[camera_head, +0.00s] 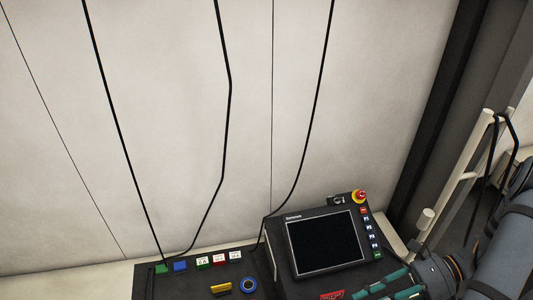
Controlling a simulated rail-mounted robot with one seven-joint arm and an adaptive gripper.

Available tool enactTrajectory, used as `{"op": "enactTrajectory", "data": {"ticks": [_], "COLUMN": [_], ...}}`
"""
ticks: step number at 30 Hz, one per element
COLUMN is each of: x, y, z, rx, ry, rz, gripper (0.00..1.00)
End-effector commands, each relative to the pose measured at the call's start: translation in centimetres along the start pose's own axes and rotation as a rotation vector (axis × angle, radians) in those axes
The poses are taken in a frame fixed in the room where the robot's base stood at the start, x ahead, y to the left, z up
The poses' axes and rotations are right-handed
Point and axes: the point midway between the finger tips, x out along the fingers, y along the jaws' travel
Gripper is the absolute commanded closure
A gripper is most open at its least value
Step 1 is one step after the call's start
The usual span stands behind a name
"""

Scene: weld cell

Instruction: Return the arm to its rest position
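My gripper (378,293) is at the bottom right, with two teal fingers pointing left over the right part of a dark console. The fingers look apart, with nothing seen between them; the lower one is partly cut off by the picture's bottom edge. My blue-grey arm (503,245) comes in from the right edge. The gripper is just below the panel screen (326,243); whether it touches the console cannot be told.
The dark console (205,284) carries coloured plugs (203,262), a yellow block (221,287), a blue ring (248,285) and a red emergency-stop button (361,196). Black cables (230,85) hang before the pale wall (170,120). A pale post (468,170) stands near my arm.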

Motion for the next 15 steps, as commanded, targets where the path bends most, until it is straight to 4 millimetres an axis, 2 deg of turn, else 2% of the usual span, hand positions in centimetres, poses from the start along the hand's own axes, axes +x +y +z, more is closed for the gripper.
{"op": "enactTrajectory", "data": {"ticks": [1, 15], "x": [-0.7, -3.1], "y": [-0.6, -5.2], "z": [1.7, 9.0], "rx": [0.007, 0.07], "ry": [-0.001, -0.004], "rz": [-0.018, -0.177], "gripper": [0.71, 0.71]}}
